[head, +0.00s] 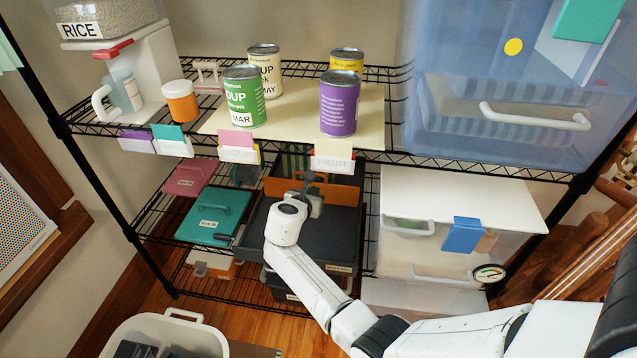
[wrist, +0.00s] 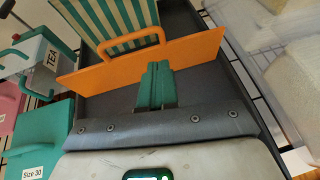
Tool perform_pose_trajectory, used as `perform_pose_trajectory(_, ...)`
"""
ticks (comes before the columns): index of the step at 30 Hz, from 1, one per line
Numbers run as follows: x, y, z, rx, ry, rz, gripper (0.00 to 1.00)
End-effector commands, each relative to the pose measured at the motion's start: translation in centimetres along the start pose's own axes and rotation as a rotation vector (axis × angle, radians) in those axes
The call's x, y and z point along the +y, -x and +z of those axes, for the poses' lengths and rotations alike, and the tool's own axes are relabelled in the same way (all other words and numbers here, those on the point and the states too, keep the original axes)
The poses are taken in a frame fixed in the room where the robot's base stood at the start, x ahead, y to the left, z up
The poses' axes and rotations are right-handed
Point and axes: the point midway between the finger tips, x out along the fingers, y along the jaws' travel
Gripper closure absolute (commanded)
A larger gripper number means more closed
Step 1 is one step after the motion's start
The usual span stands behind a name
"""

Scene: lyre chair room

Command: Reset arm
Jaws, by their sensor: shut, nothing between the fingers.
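My arm reaches from the lower right of the head view to the lower shelf. My gripper (head: 309,182) is over a dark tray (head: 340,225), beside an orange divider (head: 340,190). In the wrist view, the fingers of my gripper (wrist: 158,68) are shut together with nothing between them. Their tips overlap the face of the orange divider (wrist: 205,52) in that view; I cannot tell whether they touch it. A green-and-white striped item (wrist: 110,22) stands behind the divider.
Soup cans (head: 243,98) and a purple can (head: 340,105) stand on the shelf above my gripper. A teal case (head: 205,222) lies to the left. A clear drawer bin (head: 450,205) and a large blue tub (head: 500,90) are to the right. A white bin (head: 200,335) is on the floor.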

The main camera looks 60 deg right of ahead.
Motion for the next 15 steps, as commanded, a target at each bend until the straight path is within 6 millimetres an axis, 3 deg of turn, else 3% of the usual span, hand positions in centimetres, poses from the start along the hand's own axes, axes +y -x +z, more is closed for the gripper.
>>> perform_pose_trajectory(1, 0.1, 1.4, 0.2, 0.001, 0.003, 0.004, 1.00)
perform_pose_trajectory(6, 0.0, 4.4, 0.1, 0.001, 0.003, 0.002, 1.00)
perform_pose_trajectory(15, 0.0, 6.5, -0.1, 0.001, 0.002, 0.000, 1.00)
